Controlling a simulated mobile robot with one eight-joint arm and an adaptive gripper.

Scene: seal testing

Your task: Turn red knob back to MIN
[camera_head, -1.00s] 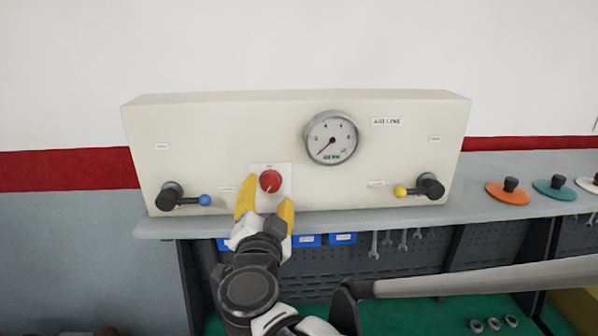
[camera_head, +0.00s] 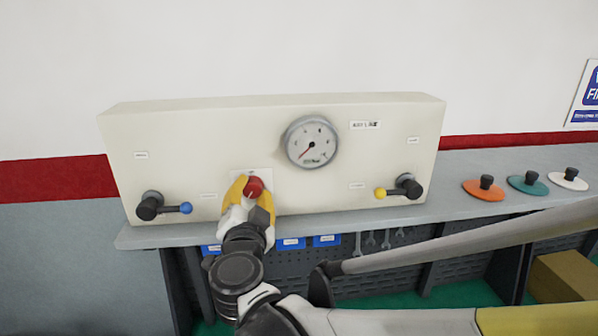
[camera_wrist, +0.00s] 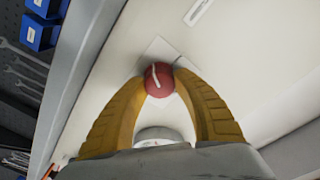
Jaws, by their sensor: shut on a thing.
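The red knob (camera_head: 254,187) is on the front of the cream panel (camera_head: 200,130), below and left of the round gauge (camera_head: 310,142). In the wrist view the knob (camera_wrist: 159,79) shows a pale pointer line, tilted a little in the picture. My gripper (camera_head: 252,190) has yellow fingers, one on each side of the knob. In the wrist view its fingertips (camera_wrist: 159,76) are shut on the knob. The plate behind the knob is partly hidden by the fingers, and its marks cannot be read. The gauge needle points to the lower left.
A blue-tipped lever (camera_head: 168,207) is left of the knob, and a yellow-tipped lever (camera_head: 400,188) is at the panel's right. Orange (camera_head: 484,191), teal (camera_head: 527,184) and white (camera_head: 568,179) discs with black handles lie on the bench. Wrenches (camera_head: 372,240) and blue bins (camera_head: 291,243) hang below.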

